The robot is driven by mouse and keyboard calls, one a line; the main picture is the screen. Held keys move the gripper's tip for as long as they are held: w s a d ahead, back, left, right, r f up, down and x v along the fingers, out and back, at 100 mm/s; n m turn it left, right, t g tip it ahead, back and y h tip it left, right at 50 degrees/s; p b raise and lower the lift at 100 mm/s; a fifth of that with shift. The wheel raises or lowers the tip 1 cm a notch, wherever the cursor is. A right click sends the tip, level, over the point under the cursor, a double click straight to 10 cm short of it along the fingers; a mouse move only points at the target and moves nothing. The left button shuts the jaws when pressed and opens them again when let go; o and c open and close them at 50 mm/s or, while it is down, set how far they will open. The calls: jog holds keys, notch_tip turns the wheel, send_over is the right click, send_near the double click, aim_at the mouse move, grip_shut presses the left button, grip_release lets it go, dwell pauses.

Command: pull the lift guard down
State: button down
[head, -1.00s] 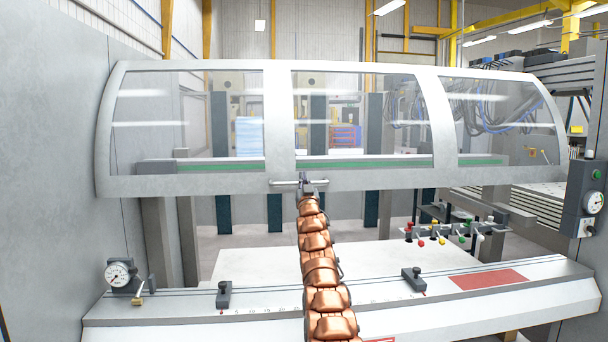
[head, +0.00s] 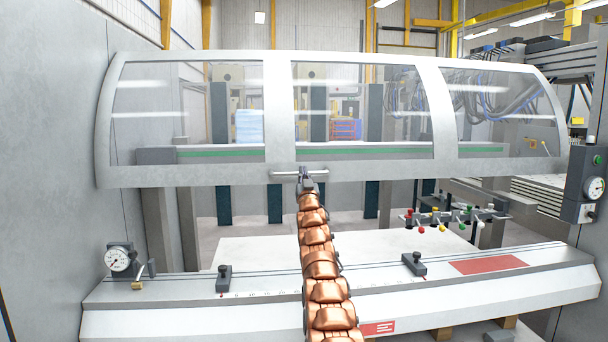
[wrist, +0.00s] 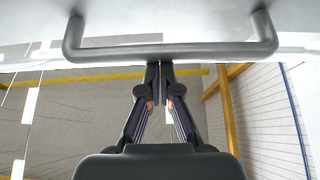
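The lift guard (head: 277,110) is a curved light-grey frame with three clear panes. It stands raised above the machine bed, with open space under its lower edge. Its bar handle (head: 284,174) sits at the middle of that lower edge; the wrist view shows the bar (wrist: 110,53) and its two bent ends. My gripper (head: 306,181) is at the right part of the handle. In the wrist view, the two fingers of my gripper (wrist: 160,68) are together, their tips meeting the bar near its middle. The bar does not visibly lie between them; the exact contact is hidden.
Below is the bed front (head: 400,285) with two dark clamps (head: 223,280) and a pressure gauge (head: 119,260). A control box (head: 585,186) stands at the right, and a grey wall (head: 45,170) at the left. Coloured knobs (head: 440,222) sit behind the bed.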

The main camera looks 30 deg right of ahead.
notch_tip(320, 180, down, 20)
jog(key=b, duration=1.2)
jog(key=shift+w+r, duration=0.15)
jog(key=shift+w, duration=0.05)
jog(key=shift+r, duration=0.1)
